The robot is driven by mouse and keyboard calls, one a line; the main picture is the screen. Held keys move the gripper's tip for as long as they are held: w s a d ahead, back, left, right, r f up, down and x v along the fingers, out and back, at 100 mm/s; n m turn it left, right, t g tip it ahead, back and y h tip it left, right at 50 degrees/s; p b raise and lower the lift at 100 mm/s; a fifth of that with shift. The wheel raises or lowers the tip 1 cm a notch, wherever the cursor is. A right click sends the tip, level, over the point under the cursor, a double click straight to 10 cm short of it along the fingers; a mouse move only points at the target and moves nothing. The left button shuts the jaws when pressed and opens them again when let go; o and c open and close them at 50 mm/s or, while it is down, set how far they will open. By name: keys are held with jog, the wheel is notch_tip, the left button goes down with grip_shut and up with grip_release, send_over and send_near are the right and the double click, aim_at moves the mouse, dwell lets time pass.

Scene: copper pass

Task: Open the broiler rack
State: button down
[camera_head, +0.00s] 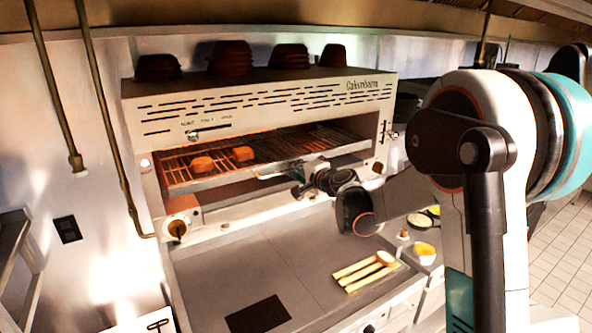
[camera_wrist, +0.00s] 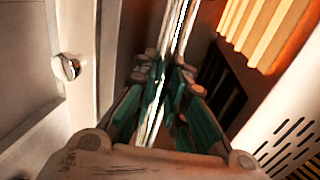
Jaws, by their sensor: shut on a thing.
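The broiler (camera_head: 270,100) is a steel box with a wide open front and a glowing inside. Its wire rack (camera_head: 285,147) sits in that opening and bears two brown pieces of food (camera_head: 202,164). A handle (camera_head: 268,176) shows at the rack's front edge. My gripper (camera_head: 297,188) is at the handle's right part, and the wrist view shows its green-sided fingers (camera_wrist: 170,75) closed on a bright metal bar (camera_wrist: 182,25). My fingers hide part of the handle. How far the rack stands out is hard to tell.
Stacks of dark bowls (camera_head: 230,57) stand on the broiler. Below is a steel counter (camera_head: 235,260) with a slatted wooden board (camera_head: 365,272) bearing a bun (camera_head: 385,257), and a yellow-filled cup (camera_head: 425,252) beside it. A knob (camera_head: 178,228) is at the broiler's lower left.

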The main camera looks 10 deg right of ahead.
jog(key=shift+s, duration=0.15)
jog(key=f+b+v, duration=0.1)
jog(key=f+v, duration=0.1)
jog(key=v, duration=0.8)
jog(key=f+b+v, duration=0.1)
jog(key=f+v, duration=0.1)
jog(key=v, duration=0.9)
jog(key=shift+s+d, duration=0.3)
jog(key=shift+s, duration=0.3)
jog(key=c, duration=1.6)
grip_release()
jog(key=shift+c, duration=0.2)
